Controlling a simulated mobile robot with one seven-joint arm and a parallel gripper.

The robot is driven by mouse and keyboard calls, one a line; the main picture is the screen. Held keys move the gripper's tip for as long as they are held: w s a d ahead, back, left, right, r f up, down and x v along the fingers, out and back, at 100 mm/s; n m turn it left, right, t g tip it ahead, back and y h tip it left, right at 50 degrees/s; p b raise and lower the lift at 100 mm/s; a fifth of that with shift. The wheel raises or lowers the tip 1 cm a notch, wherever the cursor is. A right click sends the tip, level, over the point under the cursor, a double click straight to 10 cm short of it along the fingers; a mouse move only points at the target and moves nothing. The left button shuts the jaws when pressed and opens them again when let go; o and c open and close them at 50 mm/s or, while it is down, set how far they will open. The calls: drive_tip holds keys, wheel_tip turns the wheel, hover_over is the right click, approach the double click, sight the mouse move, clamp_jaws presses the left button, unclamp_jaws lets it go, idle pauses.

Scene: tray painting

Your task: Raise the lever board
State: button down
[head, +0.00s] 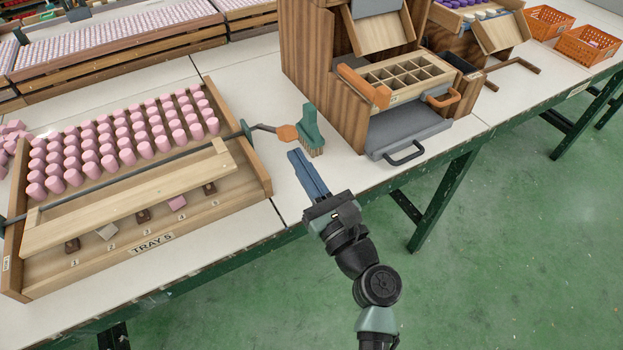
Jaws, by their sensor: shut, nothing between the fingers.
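The lever board (125,202) is a long pale wooden plank, lying low across the front part of the wooden tray unit marked TRAY 5 (187,226). A dark metal rod (140,162) runs along its back edge. The rod ends at the right in a bent crank with an orange handle (286,132). My gripper (296,155) has blue fingers, closed together and empty. In the picture its tips are just below the orange handle and apart from the board. Whether the tips touch the handle cannot be told.
A green brush (309,131) stands right beside the orange handle. Rows of pink pieces (125,138) fill the tray behind the board. A wooden cabinet (320,75) with a grey drawer (420,132) stands to the right.

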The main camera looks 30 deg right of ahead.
drive_tip(key=shift+w+r, duration=0.3)
drive_tip(key=shift+r, duration=0.1)
drive_tip(key=shift+r, duration=0.1)
